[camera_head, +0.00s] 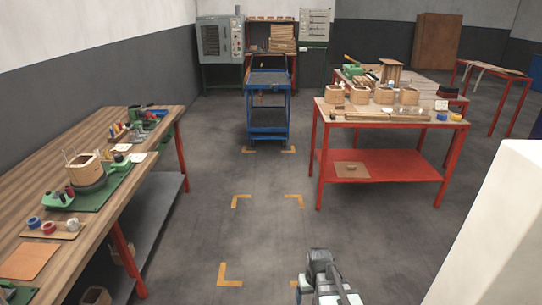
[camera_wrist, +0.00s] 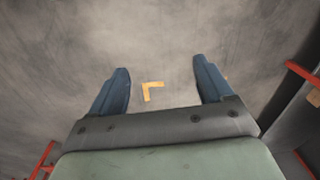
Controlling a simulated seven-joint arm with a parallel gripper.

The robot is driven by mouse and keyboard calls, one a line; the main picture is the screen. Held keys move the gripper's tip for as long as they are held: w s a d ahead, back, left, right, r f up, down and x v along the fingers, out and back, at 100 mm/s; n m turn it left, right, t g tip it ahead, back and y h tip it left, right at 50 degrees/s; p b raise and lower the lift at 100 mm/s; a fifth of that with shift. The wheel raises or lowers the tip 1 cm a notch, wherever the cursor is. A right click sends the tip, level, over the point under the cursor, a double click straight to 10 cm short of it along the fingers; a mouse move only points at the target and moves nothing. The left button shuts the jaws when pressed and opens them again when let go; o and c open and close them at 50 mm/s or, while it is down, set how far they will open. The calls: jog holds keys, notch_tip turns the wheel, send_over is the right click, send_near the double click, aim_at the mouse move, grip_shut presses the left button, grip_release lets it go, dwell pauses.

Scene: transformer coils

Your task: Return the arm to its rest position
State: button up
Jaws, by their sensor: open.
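My gripper (camera_wrist: 161,88) shows in the wrist view with its two dark blue fingers spread apart. It is open and nothing is between the fingers. Grey floor with a yellow corner mark (camera_wrist: 151,90) lies below it. In the head view, part of my arm (camera_head: 326,278) shows at the bottom, right of centre, over the floor between the two workbenches. The fingertips cannot be made out in that view.
A wooden workbench (camera_head: 150,172) with a coil on a green fixture (camera_head: 100,190) stands left. A red-legged table (camera_head: 330,117) with several coils stands right. A blue cart (camera_head: 268,105) stands at the back. The floor (camera_head: 262,225) between is clear.

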jog(key=s+d+f+g, duration=0.1)
jog(key=s+f+g, duration=0.1)
jog(key=s+f, duration=0.5)
jog(key=s+d+f+g, duration=0.1)
jog(key=s+f, duration=0.6)
jog(key=s, duration=0.7)
jog(key=s+d+f+m+g, duration=0.1)
jog(key=s+f+g, duration=0.2)
jog(key=s+f, duration=0.4)
jog(key=s, duration=0.4)
jog(key=shift+s+d+g, duration=0.2)
jog(key=shift+s+g, duration=0.1)
jog(key=shift+g, duration=0.1)
